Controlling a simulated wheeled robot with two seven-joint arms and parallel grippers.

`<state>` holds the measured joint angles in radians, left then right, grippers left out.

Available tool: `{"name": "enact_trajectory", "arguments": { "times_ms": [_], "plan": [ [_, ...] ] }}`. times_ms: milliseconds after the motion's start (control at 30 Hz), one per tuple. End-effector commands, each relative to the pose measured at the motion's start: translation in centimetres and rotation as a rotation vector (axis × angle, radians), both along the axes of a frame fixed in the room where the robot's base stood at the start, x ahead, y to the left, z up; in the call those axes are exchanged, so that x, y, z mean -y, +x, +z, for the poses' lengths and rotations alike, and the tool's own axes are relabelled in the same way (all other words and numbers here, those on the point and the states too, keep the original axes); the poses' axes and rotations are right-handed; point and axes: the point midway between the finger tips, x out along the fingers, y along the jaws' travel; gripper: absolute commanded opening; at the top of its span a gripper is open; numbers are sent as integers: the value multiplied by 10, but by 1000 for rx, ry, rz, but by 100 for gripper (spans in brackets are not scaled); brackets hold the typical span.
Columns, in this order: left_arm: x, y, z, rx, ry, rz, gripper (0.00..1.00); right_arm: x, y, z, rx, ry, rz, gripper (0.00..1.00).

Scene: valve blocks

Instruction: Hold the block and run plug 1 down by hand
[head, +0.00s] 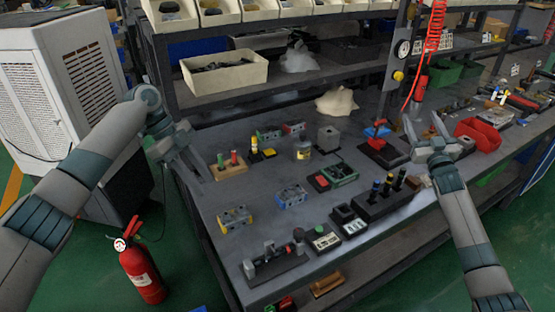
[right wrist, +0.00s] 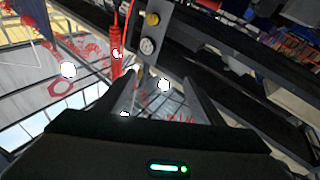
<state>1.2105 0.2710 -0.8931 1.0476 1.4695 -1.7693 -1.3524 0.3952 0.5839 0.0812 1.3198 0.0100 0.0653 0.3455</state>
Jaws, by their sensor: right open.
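A yellow-and-grey valve block (head: 235,219) sits on the grey bench at the front left. A blue-and-grey valve block (head: 292,195) sits to its right. Their plugs are too small to tell apart, so I cannot pick out plug 1. My left gripper (head: 197,172) hangs over the bench's left edge, behind the yellow-and-grey block and apart from it; its fingers look spread and empty. My right gripper (head: 422,124) is open and empty over the right part of the bench, far from both blocks. Its spread fingers also show in the right wrist view (right wrist: 165,90).
A wooden stand with coloured pegs (head: 229,166) is close to my left gripper. A black rack with knobs (head: 386,198), a green-and-red box (head: 333,176) and a clamp fixture (head: 273,262) crowd the bench. A red coiled hose (head: 434,30) hangs near my right gripper.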

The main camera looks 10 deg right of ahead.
Motion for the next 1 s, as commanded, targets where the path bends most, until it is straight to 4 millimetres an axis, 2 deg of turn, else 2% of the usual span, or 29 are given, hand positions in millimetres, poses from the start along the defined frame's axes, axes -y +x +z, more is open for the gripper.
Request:
{"name": "enact_trajectory", "arguments": {
  "times_ms": [33, 300, 467, 600, 800, 1000],
  "plan": [
    [0, 0, 0, 0, 0, 0, 31, -16, 10, 19, 28, -72, 19, 62],
    [0, 0, 0, 0, 0, 0, 31, -113, 42, 104, 189, -500, 105, 62],
    [0, 0, 0, 0, 0, 0, 31, -177, 50, 149, 309, -772, 146, 62],
    [0, 0, 0, 0, 0, 0, 31, -237, 51, 184, 436, -1027, 176, 62],
    [0, 0, 0, 0, 0, 0, 31, -327, 40, 219, 668, -1437, 212, 62],
    [0, 0, 0, 0, 0, 0, 31, -400, 21, 228, 932, -1850, 240, 62]
  ]
}}
